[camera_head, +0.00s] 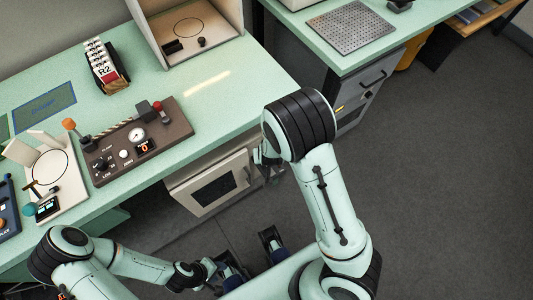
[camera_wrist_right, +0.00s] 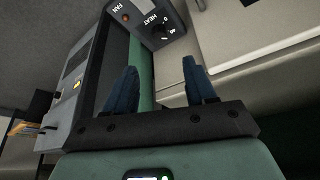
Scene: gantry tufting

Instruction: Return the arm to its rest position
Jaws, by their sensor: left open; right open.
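My left arm comes in at the bottom left of the head view. Its gripper (camera_head: 254,258) is low in front of the bench, with its two dark fingers apart and nothing seen between them. My right arm (camera_head: 325,190) rises from the bottom with its elbow bent high. Its forearm and gripper are mostly hidden behind that elbow in the head view. In the right wrist view my right gripper (camera_wrist_right: 162,88) is open and empty, its two blue fingers well apart. A dark panel with a dial marked HEAT and FAN (camera_wrist_right: 158,24) shows beyond the fingers.
The green bench (camera_head: 225,110) carries a brown control panel (camera_head: 115,165), a rack marked R2 (camera_head: 107,68) and an open-fronted booth (camera_head: 158,28). A white cabinet door (camera_head: 195,182) is below its front edge. A second bench with drawers (camera_head: 366,82) stands right. Open floor (camera_head: 450,190) lies at the right.

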